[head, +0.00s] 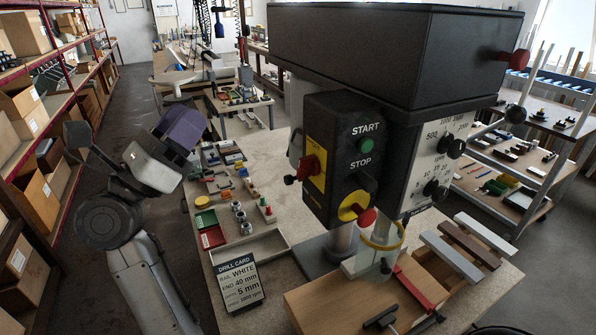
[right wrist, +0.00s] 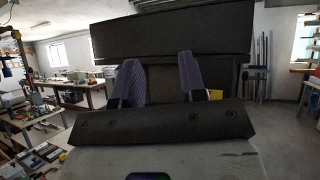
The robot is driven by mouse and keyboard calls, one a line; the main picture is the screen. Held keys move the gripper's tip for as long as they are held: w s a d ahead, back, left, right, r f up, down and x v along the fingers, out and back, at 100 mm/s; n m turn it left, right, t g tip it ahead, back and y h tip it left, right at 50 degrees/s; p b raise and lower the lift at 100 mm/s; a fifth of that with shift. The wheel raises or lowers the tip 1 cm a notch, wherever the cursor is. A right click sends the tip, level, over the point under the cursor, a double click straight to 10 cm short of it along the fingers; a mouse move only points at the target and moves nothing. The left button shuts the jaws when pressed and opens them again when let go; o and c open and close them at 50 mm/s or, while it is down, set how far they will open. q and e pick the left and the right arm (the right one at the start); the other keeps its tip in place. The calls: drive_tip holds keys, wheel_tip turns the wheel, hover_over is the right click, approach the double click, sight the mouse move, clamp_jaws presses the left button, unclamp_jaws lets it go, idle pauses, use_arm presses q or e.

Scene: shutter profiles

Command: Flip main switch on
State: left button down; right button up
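The black control box (head: 340,120) of the drill carries a yellow plate on its left face with a red switch handle (head: 308,170); I take this for the main switch, though its label is too small to read surely. The front shows a green START button (head: 366,145), a dark STOP button (head: 361,182) and a red knob on a yellow disc (head: 367,217). My right gripper (head: 184,128) is left of the box, clear of it. In the right wrist view, its two purple fingers (right wrist: 161,78) are apart with nothing between, facing dark housing. My left gripper is not in view.
The black drill head (head: 390,55) overhangs the box, with a dial panel (head: 432,160) on the right. Below lie a wooden board (head: 330,298), a drill card (head: 238,286) and trays of small parts (head: 210,228). Shelves (head: 45,120) line the left; air between gripper and box looks free.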

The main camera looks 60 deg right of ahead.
sight(298, 168)
drive_tip(key=s+f+m+g+y, duration=0.3)
drive_tip(key=s+f+m+y, duration=0.2)
drive_tip(key=f+m+y, duration=0.45)
drive_tip(key=shift+n, duration=0.65)
drive_tip(key=p+x, duration=0.1)
drive_tip(key=x, duration=0.3)
drive_tip(key=p+x, duration=0.1)
drive_tip(key=x, duration=0.3)
drive_tip(key=f+p+x, duration=0.1)
drive_tip(key=x, duration=0.3)
drive_tip(key=shift+d, duration=0.25)
drive_tip(key=shift+s+d, duration=0.3)
drive_tip(key=shift+d, duration=0.1)
drive_tip(key=shift+s+d+f, duration=0.1)
drive_tip(key=shift+d, duration=0.05)
drive_tip(key=shift+c, duration=0.4)
clamp_jaws()
